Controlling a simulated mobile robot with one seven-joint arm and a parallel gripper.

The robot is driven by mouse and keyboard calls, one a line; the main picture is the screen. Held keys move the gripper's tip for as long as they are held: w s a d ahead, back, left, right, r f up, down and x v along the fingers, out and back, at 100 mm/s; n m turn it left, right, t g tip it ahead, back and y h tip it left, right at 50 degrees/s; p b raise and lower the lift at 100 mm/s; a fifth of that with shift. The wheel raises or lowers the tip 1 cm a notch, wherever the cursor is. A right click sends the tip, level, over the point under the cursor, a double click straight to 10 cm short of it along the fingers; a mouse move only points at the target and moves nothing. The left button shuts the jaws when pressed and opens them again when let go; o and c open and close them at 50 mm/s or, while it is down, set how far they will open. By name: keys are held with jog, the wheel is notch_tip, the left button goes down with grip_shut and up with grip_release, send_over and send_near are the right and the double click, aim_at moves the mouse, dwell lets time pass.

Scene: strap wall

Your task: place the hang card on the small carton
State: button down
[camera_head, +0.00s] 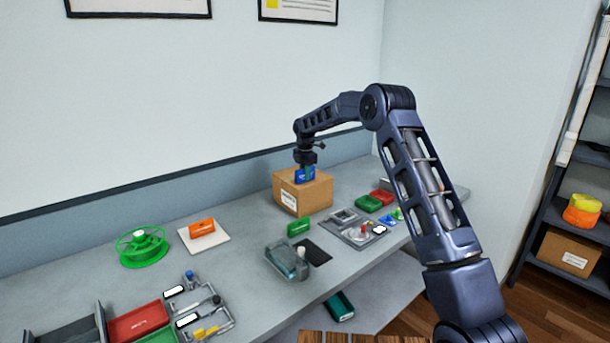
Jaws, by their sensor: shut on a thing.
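The small carton (315,198) is a brown cardboard box with a white label, standing on the grey bench near the back wall. My gripper (306,166) points down over the carton's top. It is shut on a small blue card (304,176), which I take to be the hang card. The card is upright, at the carton's top face. I cannot tell whether its lower edge touches the carton. The fingers are small and partly hidden in this view.
A green card (299,226) stands in front of the carton, near a clear container (285,262). A grey tray (352,236) with small parts lies to the right, near green (368,203) and red bins. A green spool (142,248) and an orange card (202,228) stand left.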

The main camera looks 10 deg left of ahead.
jog(key=shift+f, duration=0.1)
jog(key=c, duration=1.3)
grip_release()
jog(key=shift+c, duration=0.2)
notch_tip(320, 180, up, 12)
jog(key=shift+r, duration=0.15)
jog(key=shift+r, duration=0.1)
